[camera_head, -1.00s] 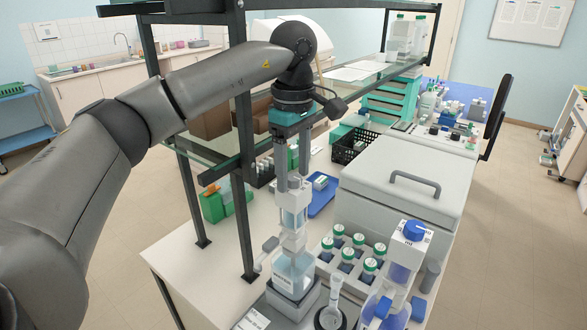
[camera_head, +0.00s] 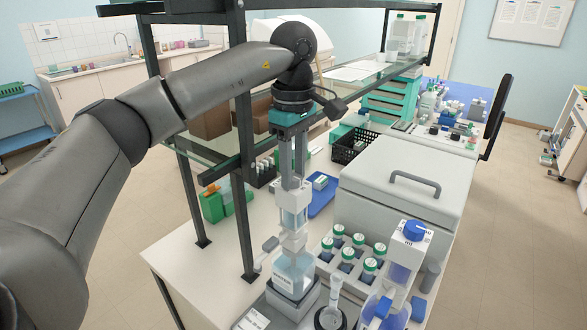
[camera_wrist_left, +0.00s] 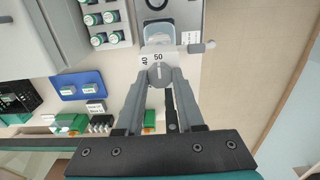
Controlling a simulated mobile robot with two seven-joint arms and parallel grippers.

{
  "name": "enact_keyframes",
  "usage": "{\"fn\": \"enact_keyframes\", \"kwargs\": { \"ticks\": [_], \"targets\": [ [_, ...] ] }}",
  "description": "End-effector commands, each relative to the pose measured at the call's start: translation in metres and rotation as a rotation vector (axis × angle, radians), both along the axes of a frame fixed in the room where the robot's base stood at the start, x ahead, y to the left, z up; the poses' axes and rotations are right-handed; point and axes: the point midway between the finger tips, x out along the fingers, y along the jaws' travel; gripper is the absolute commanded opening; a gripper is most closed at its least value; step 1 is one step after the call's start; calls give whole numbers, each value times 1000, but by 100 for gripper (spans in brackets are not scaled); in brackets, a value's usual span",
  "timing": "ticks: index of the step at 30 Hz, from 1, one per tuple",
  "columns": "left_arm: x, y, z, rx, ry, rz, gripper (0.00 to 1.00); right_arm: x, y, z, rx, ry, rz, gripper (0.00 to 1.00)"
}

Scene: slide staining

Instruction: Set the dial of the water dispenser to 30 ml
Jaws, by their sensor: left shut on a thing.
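The water dispenser (camera_head: 293,270) is a bottle with bluish liquid, a clear cylinder and a white head, standing upright at the front of the bench. My left gripper (camera_head: 294,182) points straight down over its top, shut on the dial. In the left wrist view, the fingers (camera_wrist_left: 160,76) close around a round grey dial knob (camera_wrist_left: 160,72). A white scale next to it (camera_wrist_left: 151,59) shows the numbers 40 and 50. The pointer's exact setting cannot be read. My right gripper is not in view.
A rack of green-capped bottles (camera_head: 326,256) and a blue-capped bottle (camera_head: 400,262) stand to the right of the dispenser. A large grey lidded box (camera_head: 395,212) is behind them. A dark shelf post (camera_head: 243,225) rises close on the left.

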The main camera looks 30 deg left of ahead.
Motion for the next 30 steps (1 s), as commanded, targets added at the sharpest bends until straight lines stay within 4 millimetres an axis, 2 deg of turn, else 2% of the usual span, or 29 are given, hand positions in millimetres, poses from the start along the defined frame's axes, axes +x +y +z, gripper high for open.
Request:
{"fn": "enact_keyframes", "kwargs": {
  "ticks": [8,14,30],
  "targets": [
    [0,0,0,0,1,22,0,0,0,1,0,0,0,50],
    [0,0,1,-1,1,111,0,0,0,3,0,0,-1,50],
    [0,0,1,0,1,592,0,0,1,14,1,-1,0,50]
  ]
}}
